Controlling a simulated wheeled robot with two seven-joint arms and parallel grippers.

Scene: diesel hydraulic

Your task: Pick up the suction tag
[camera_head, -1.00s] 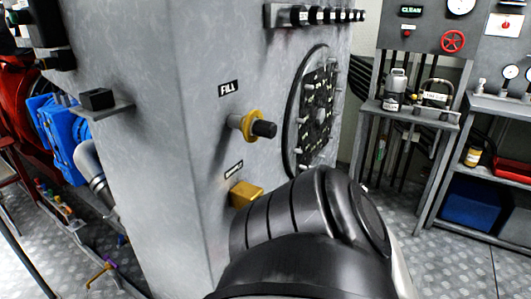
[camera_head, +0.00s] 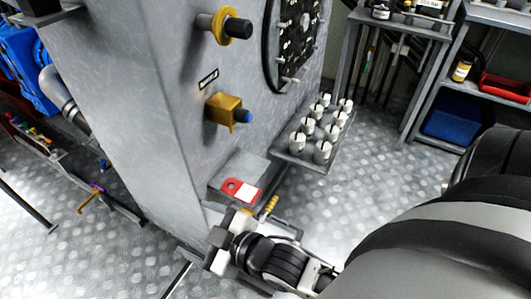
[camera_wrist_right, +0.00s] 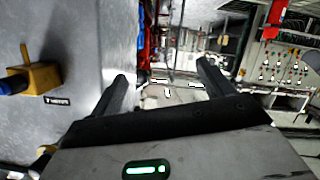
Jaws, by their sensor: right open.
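My right gripper (camera_head: 222,242) is just below and in front of that ledge in the head view, apart from the tag. In the right wrist view its two dark fingers (camera_wrist_right: 163,78) are spread with nothing between them. I cannot make out the tag for certain in the wrist view. My left gripper is in neither view.
A yellow block valve (camera_head: 226,108) with a blue end sticks out above the ledge; it also shows in the wrist view (camera_wrist_right: 38,77). A yellow-ringed fitting (camera_head: 222,27) is higher up.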

